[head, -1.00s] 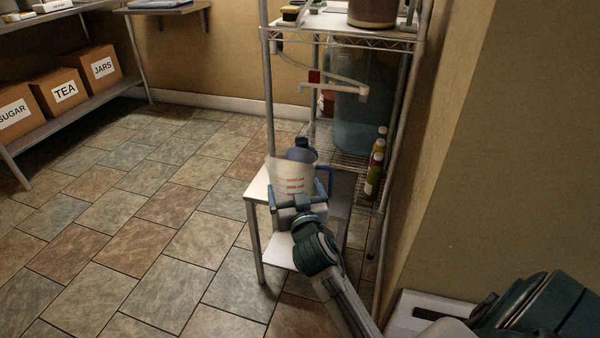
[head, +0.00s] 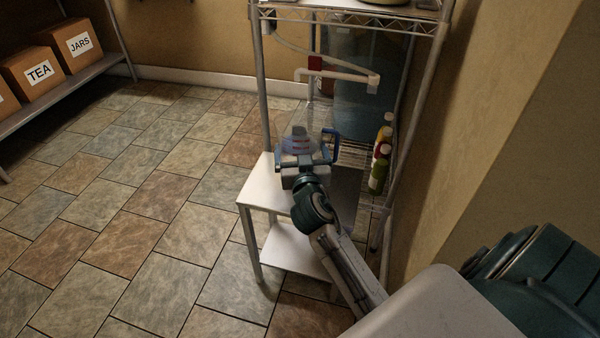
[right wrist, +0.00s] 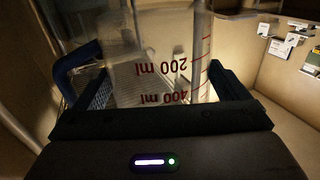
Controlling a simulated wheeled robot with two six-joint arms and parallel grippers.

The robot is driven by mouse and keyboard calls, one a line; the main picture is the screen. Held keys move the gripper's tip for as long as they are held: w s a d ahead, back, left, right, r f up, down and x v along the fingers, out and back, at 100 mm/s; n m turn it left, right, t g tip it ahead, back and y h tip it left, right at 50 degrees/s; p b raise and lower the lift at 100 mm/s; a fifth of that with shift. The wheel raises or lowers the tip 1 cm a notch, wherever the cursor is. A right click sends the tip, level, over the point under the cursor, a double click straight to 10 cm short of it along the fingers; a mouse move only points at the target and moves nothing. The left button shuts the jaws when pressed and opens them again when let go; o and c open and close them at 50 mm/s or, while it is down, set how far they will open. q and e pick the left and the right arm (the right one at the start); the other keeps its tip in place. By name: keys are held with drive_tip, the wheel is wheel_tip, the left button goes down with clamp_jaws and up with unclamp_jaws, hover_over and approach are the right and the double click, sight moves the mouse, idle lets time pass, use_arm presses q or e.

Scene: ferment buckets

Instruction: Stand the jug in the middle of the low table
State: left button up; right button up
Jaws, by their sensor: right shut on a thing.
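The jug (head: 306,137) is clear plastic with red markings and a blue handle on its right side in the head view. My right gripper (head: 304,163) is shut on it. The low table (head: 262,192) has a pale top and a lower shelf. The jug and gripper appear over its far part; I cannot tell whether the jug touches the top. In the right wrist view the jug (right wrist: 165,60) fills the space between the fingers (right wrist: 160,100), with ml marks and the blue handle at left. My left gripper is not in view.
A wire rack (head: 350,18) stands just behind the low table, holding a large blue-tinted vessel (head: 362,100) with a white pipe (head: 340,75). Several bottles (head: 380,160) stand at right by the wall. Tiled floor (head: 150,190) at left is clear. Labelled boxes (head: 70,48) sit far left.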

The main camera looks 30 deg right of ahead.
drive_tip(key=shift+f+b, duration=1)
drive_tip(key=shift+f, duration=2.15)
drive_tip(key=shift+f, duration=0.15)
drive_tip(key=o, duration=0.7)
drive_tip(key=shift+c, duration=0.2)
